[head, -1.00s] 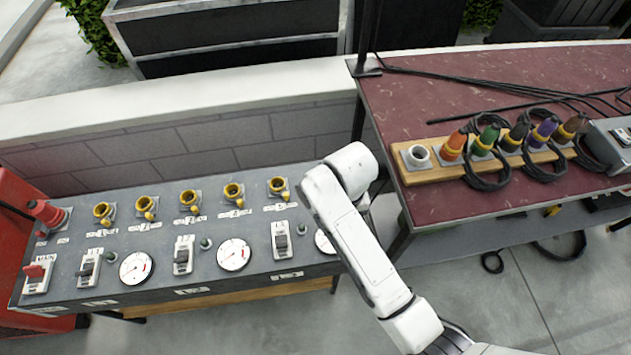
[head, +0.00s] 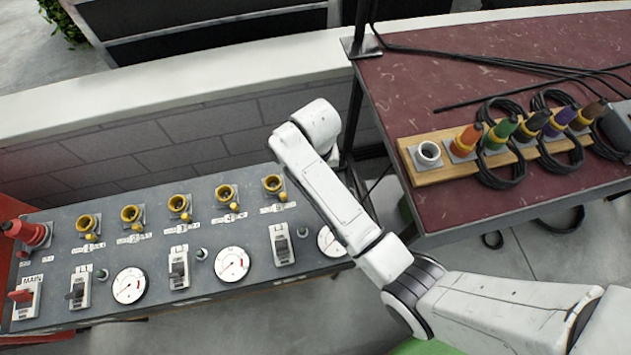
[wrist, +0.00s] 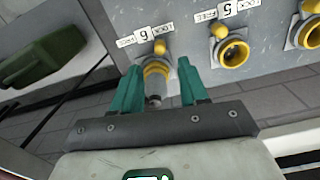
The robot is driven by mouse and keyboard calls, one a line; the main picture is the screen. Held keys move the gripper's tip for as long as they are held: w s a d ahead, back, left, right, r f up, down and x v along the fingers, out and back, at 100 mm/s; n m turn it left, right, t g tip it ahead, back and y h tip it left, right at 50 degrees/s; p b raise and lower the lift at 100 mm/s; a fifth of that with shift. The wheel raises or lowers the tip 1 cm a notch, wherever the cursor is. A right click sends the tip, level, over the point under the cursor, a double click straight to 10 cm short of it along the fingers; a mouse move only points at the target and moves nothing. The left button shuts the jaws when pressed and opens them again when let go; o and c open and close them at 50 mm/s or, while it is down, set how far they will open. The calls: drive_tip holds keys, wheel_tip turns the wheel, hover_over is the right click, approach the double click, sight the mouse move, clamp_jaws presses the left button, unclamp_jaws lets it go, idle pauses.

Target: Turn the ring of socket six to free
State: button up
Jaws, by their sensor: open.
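Socket six (wrist: 157,70) is on the grey panel in the wrist view, under an upside-down label (wrist: 145,36) with a 6. Its yellow ring has a small yellow knob (wrist: 160,47) toward the label, on the side of the LOCK end. A grey cylindrical piece (wrist: 154,88) shows below the ring. My gripper (wrist: 158,78) is open, its teal fingers on either side of the ring; contact is not clear. In the head view, my arm hides socket six and the gripper.
Socket five (wrist: 233,52) is close on the right. The panel (head: 130,260) also carries switches, dials and a red plug (head: 25,232). A dark red table (head: 430,90) on the right holds a wooden strip (head: 435,175) with coloured plugs and coiled cables. A green case (wrist: 45,50) shows at left.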

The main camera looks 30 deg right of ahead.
wheel_tip(320, 180, down, 7)
drive_tip(key=shift+r, duration=0.1)
drive_tip(key=shift+c, duration=0.2)
clamp_jaws()
idle(0.4)
